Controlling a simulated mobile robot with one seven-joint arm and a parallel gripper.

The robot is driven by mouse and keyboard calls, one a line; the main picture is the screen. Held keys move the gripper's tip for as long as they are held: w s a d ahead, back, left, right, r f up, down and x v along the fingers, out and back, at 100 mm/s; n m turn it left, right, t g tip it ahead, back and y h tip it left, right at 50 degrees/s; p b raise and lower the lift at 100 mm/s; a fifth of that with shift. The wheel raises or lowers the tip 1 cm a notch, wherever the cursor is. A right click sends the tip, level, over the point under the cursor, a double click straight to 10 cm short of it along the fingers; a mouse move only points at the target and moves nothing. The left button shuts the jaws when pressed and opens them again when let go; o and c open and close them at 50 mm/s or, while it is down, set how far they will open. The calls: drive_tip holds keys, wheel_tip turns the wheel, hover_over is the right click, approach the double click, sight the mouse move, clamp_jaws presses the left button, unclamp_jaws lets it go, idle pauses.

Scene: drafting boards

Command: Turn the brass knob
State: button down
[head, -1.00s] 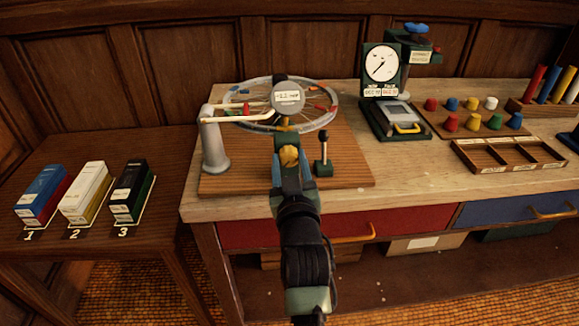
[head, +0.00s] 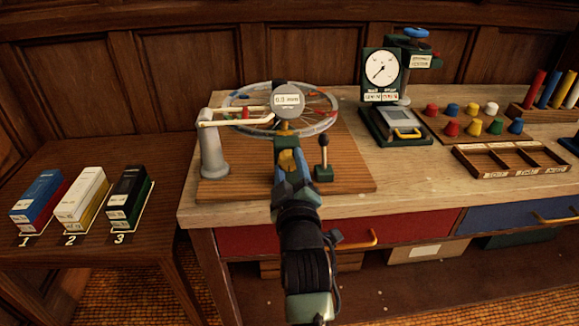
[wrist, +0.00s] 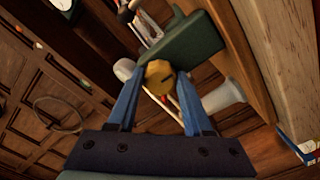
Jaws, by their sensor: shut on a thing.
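The brass knob (head: 286,161) is at the front of the wheel stand, below the round grey gauge (head: 287,100). The gauge's display seems to read 0.3 mm. My gripper (head: 288,165) is shut on the knob, and my wrist partly hides it. In the wrist view the knob (wrist: 160,78) is a yellow faceted piece with a dark slot, between the two blue fingertips (wrist: 160,85). Part of the stand below the knob is hidden by my arm.
A grey post (head: 213,155) with a pale arm stands left of the knob. A black-topped lever (head: 323,160) stands close on the right. A dial instrument (head: 383,68), colored pegs and a divided tray (head: 510,160) are further right. Three boxes sit on the left table.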

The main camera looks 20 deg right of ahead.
idle(0.4)
drive_tip(key=shift+c, duration=1.5)
unclamp_jaws()
drive_tip(key=shift+s, duration=0.1)
drive_tip(key=v, duration=1.2)
drive_tip(key=shift+s, duration=0.4)
drive_tip(key=shift+a, duration=0.15)
